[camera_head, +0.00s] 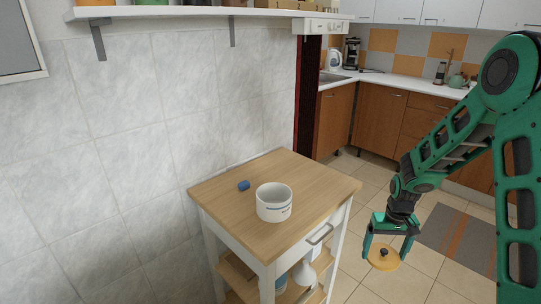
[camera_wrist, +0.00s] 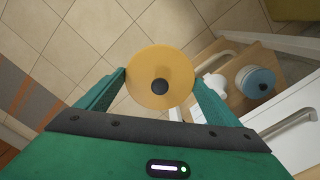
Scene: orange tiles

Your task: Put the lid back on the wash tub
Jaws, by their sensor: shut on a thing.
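The wash tub (camera_head: 273,207), a white round tub with a dark mark on its side, stands upright and open on the wooden top of a small cart. The lid (camera_head: 384,262) is a round yellow-orange disc with a dark knob; it also shows in the wrist view (camera_wrist: 146,88). My gripper (camera_head: 385,255) is shut on the lid, with a finger on each side of it. It holds the lid in the air to the right of the cart, apart from the tub and lower in the picture. The inside of the tub is mostly hidden.
The cart top (camera_head: 320,187) has free room around the tub. A small blue object (camera_head: 243,185) lies behind the tub to the left. A cart handle (camera_head: 320,234) sticks out on the right side. A tiled wall and a shelf (camera_head: 210,12) bound the left and back.

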